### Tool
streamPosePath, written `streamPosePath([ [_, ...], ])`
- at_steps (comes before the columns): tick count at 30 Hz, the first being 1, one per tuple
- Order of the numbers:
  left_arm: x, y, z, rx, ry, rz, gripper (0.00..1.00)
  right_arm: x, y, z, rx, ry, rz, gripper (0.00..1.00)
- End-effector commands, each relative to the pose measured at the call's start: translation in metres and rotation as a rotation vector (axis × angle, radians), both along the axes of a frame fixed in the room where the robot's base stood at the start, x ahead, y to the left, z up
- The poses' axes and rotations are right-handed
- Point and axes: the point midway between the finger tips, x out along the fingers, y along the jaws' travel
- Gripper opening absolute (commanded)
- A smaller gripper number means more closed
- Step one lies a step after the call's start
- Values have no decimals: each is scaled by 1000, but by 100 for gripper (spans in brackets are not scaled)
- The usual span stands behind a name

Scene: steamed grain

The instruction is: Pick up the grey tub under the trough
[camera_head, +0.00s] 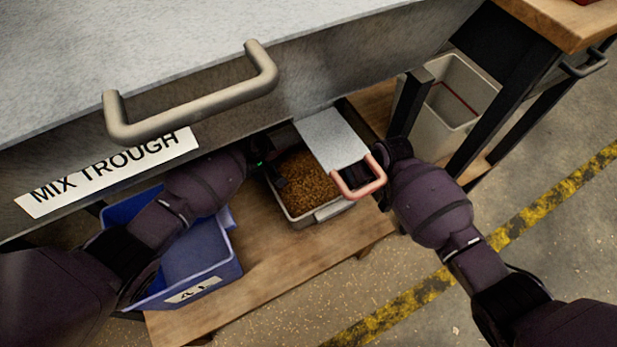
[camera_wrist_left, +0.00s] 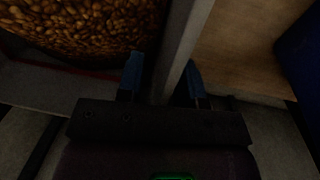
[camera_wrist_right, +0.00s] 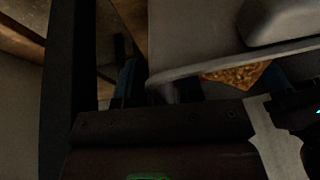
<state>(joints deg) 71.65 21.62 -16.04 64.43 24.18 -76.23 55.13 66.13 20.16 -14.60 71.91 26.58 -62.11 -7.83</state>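The grey tub (camera_head: 300,220) stands on a wooden shelf under the trough (camera_head: 330,75) and holds brown grain (camera_head: 306,185). A grey plate (camera_head: 328,138) with a pinkish-red handle (camera_head: 372,188) covers part of its top. My left gripper (camera_head: 268,172) is at the tub's left side. In the left wrist view, its fingers (camera_wrist_left: 162,80) stand open with the tub wall (camera_wrist_left: 178,50) between them and a gap beside it. My right gripper (camera_wrist_right: 200,82) is open at the tub's right side, fingers wide apart around its rim; the handle and plate partly hide it in the head view.
A blue bin (camera_head: 228,268) with a label stands on the shelf (camera_head: 270,272) at left. A pale grey bin (camera_head: 438,120) stands at right behind dark table legs (camera_head: 500,105). A trough handle (camera_head: 195,100) juts out above. Floor in front is clear, with a yellow line (camera_head: 400,300).

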Motion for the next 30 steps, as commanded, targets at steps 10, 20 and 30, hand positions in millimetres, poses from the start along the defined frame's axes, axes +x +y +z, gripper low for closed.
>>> streamPosePath([
  [10,0,0,0,0,0,0,0,0,0,0,0,0,0,0],
  [20,0,0,0,0,0,0,0,0,0,0,0,0,-1,0],
  [30,0,0,0,0,0,0,0,0,0,0,0,1,-1,0],
])
